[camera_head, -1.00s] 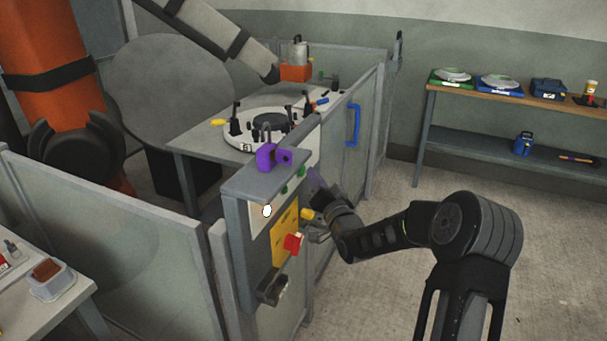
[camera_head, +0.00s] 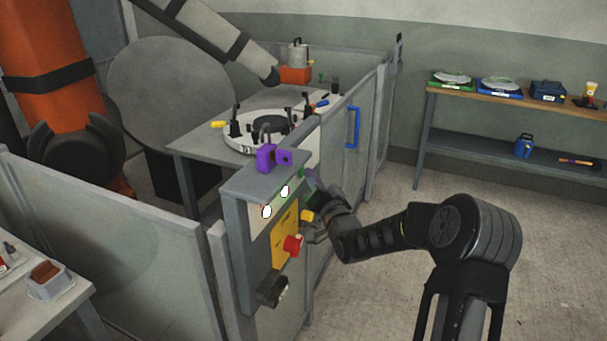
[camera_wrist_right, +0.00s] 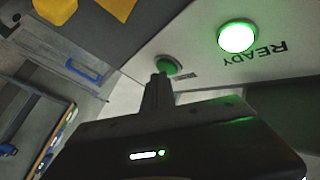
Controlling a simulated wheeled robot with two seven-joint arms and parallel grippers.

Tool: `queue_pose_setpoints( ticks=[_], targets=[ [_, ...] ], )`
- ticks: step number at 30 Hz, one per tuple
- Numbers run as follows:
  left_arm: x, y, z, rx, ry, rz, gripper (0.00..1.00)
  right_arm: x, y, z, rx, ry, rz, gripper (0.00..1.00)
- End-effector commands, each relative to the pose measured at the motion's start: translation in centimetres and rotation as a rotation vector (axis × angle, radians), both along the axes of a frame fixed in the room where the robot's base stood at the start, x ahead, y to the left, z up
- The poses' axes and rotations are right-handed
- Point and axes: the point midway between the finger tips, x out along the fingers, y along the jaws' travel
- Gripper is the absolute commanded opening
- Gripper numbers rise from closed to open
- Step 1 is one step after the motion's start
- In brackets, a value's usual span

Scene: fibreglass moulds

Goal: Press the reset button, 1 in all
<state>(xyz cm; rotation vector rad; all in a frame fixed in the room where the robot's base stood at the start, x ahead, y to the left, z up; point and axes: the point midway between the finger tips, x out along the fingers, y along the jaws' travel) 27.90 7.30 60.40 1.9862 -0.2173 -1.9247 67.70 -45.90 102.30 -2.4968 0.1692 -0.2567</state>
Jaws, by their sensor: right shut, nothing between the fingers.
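The control panel (camera_head: 238,250) has a row of round buttons or lamps on its upper face. Two glow white, a near one (camera_head: 267,211) and a middle one (camera_head: 285,191); a dull green button (camera_head: 302,173) sits farther along. In the right wrist view, a brightly lit green lamp (camera_wrist_right: 237,37) is marked READY, and the darker green button (camera_wrist_right: 168,65) is beside it. My right gripper (camera_head: 312,181) is shut and empty, its tip (camera_wrist_right: 160,78) at the darker button; whether they touch I cannot tell. No reset label is readable. My left gripper is out of view.
A red knob (camera_head: 292,245) on a yellow plate (camera_head: 283,236) and a yellow part (camera_head: 307,216) are below the lamps. A purple block (camera_head: 266,158) stands on the panel top. Fence panels (camera_head: 165,270) surround the work table (camera_head: 185,152). Open floor lies right.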

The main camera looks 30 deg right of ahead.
Motion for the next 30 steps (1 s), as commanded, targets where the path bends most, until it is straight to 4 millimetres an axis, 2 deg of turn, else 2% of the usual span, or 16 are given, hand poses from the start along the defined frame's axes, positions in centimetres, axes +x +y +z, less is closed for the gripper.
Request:
queue_pose_setpoints(
  ticks=[14,30],
  targets=[
    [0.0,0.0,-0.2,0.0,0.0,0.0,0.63,0.2,0.1,0.0,0.0,-0.001,0.001,0.0],
    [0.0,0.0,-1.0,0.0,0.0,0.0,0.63,-1.2,-0.8,0.0,0.0,0.0,0.0,0.0]
  ],
)
